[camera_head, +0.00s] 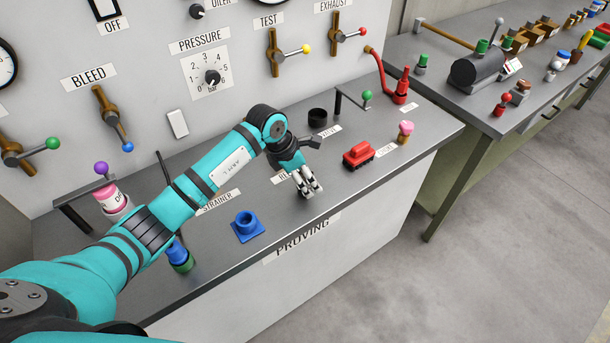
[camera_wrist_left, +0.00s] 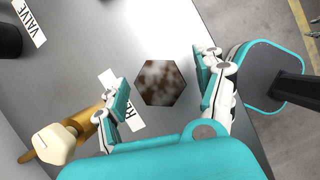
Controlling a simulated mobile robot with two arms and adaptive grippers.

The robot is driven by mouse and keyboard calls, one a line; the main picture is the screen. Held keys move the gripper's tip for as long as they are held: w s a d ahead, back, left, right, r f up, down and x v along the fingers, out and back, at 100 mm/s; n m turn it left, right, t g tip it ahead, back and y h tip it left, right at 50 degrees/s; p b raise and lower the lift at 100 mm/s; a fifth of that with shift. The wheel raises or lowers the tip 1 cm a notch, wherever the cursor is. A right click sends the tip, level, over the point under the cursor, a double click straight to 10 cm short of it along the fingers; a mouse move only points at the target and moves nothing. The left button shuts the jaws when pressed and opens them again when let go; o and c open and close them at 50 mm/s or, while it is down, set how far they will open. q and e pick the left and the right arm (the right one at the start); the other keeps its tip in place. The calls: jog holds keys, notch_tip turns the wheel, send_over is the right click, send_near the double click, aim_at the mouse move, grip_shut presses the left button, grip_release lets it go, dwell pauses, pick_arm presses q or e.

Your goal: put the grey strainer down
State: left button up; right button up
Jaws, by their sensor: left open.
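My left gripper (camera_head: 308,188) is over the bench, near its front edge. In the left wrist view the left gripper (camera_wrist_left: 160,86) has its fingers spread wide. Between them, without visible contact, is a hexagonal part (camera_wrist_left: 161,82) with a mottled grey-brown top; I cannot tell whether it is the grey strainer. A label beginning "RE" (camera_wrist_left: 134,112) lies beside it. The STRAINER label (camera_head: 218,201) is left of the gripper in the head view, behind a blue flanged part (camera_head: 247,226). My right gripper is not in view.
A red part (camera_head: 358,155), a black cup (camera_head: 317,115) and a pink-topped part (camera_head: 405,130) stand to the right on the bench (camera_head: 420,118). A brass piece with a cream knob (camera_wrist_left: 53,144) is close to the left finger. A valve panel rises behind.

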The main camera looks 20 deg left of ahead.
pick_arm(q)
jog(key=shift+a+r, duration=0.1)
jog(key=shift+r, duration=0.3)
jog(key=b+v, duration=0.3)
jog(key=v, duration=0.8)
jog(key=shift+r, duration=0.2)
jog(key=shift+s, duration=0.1)
